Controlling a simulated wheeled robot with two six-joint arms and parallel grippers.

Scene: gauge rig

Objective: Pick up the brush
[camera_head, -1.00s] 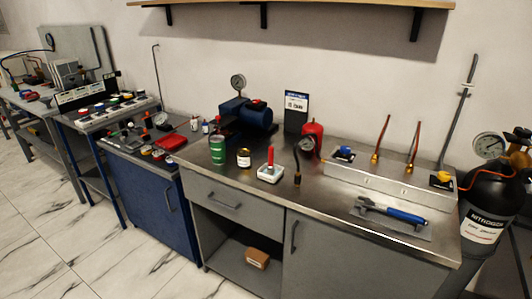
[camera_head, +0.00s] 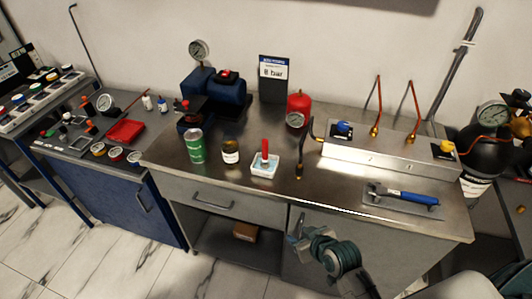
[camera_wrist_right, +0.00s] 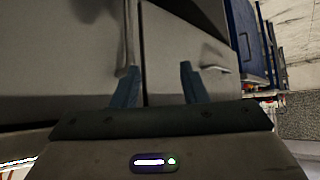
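My left gripper is not in view.
A blue-handled tool (camera_head: 405,195) lies on a grey mat.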

